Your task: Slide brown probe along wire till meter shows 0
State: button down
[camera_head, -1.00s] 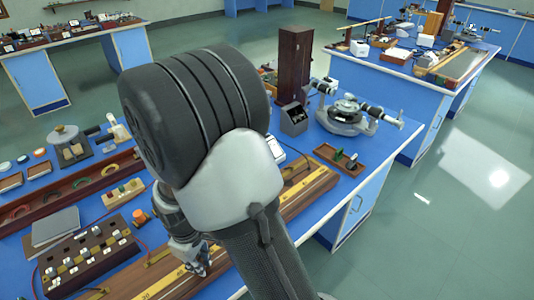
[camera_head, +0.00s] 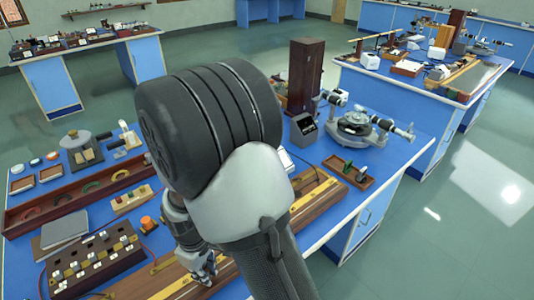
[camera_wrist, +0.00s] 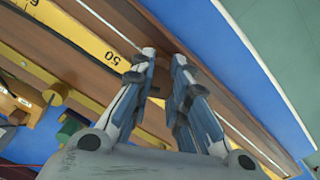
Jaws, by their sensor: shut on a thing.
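My gripper (camera_wrist: 165,58) is at the yellow scale (camera_wrist: 85,38) of the wire board, close to the 50 mark. Its two fingers are shut on the brown probe, which is mostly hidden between them. The thin pale wire (camera_wrist: 108,24) runs along the scale toward the fingertips. In the head view my gripper (camera_head: 203,273) is low over the long wooden wire board (camera_head: 311,201), and my arm covers the board's middle. I cannot make out a meter reading in either view.
A plug-key resistance box (camera_head: 92,258), a grey slab (camera_head: 64,228) and an orange-topped part (camera_head: 148,222) stand left of the board. A dark slanted box (camera_head: 304,127), a spectrometer (camera_head: 357,123) and a small wooden tray (camera_head: 348,171) stand beyond it. Open floor lies right of the bench.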

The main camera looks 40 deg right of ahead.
jog(key=shift+s+f, duration=0.2)
jog(key=shift+s, duration=0.1)
jog(key=c, duration=1.8)
grip_release()
jog(key=shift+c, duration=0.2)
jog(key=o, duration=0.4)
jog(key=shift+w+r, duration=0.15)
jog(key=shift+w, duration=0.1)
jog(key=shift+r, duration=0.1)
notch_tip(320, 180, up, 12)
jog(key=shift+f, duration=0.1)
jog(key=s+r+m+t, duration=0.1)
jog(key=s+r+m, duration=0.1)
jog(key=s+r, duration=0.2)
jog(key=s+r+m+t, duration=0.2)
jog(key=s+r, duration=0.2)
jog(key=s, duration=0.2)
jog(key=s+d+r+m+t, duration=0.1)
jog(key=s+r, duration=0.4)
jog(key=shift+s+d+m+t, duration=0.1)
jog(key=shift+m+t, duration=0.2)
jog(key=shift+m, duration=0.1)
